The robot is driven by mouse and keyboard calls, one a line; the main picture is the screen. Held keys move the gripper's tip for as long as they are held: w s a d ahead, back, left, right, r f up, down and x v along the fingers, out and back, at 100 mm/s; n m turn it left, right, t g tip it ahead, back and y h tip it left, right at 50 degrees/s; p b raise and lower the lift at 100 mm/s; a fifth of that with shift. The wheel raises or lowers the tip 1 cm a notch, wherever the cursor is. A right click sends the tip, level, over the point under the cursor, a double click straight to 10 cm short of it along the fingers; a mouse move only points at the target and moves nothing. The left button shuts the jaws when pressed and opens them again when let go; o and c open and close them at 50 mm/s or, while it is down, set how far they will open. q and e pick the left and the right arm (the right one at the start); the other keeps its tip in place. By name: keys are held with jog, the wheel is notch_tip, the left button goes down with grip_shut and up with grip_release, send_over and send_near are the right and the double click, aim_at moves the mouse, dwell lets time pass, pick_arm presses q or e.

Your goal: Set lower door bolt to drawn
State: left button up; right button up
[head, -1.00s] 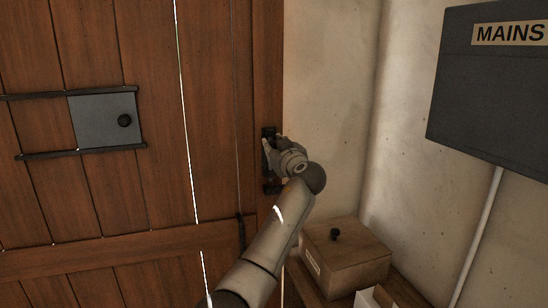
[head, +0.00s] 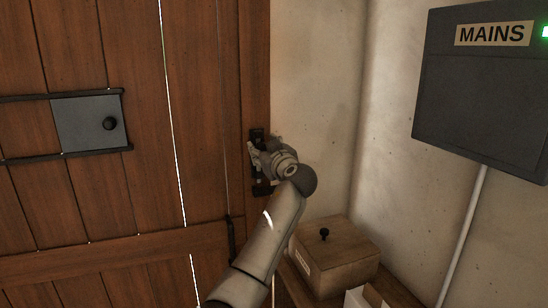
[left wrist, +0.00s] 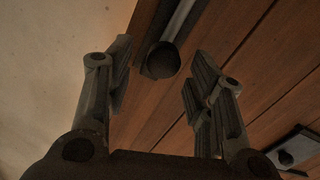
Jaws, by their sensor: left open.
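A dark metal fitting (head: 257,134) sits at the right edge of the wooden door in the head view. My left gripper (head: 256,158) is in front of it and hides its middle; a lower dark part (head: 262,189) shows below. In the left wrist view my left gripper (left wrist: 158,80) is open. A dark round end (left wrist: 163,60) on a grey rod shows between and beyond its fingers, with no clear contact. I cannot tell for sure which bolt this is, or its setting. A thin dark upright piece (head: 231,240) is lower on the door. My right gripper is not in view.
A grey hatch plate (head: 85,125) with a black knob slides between rails on the door. A lidded wooden box (head: 338,262) stands on a low surface at right, beside a white box (head: 366,297). A grey MAINS box (head: 480,105) hangs on the wall, with a pipe (head: 465,235) below.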

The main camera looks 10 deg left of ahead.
pick_arm(q)
jog(key=v, duration=1)
jog(key=shift+s+d, duration=0.25)
jog(key=shift+s, duration=0.05)
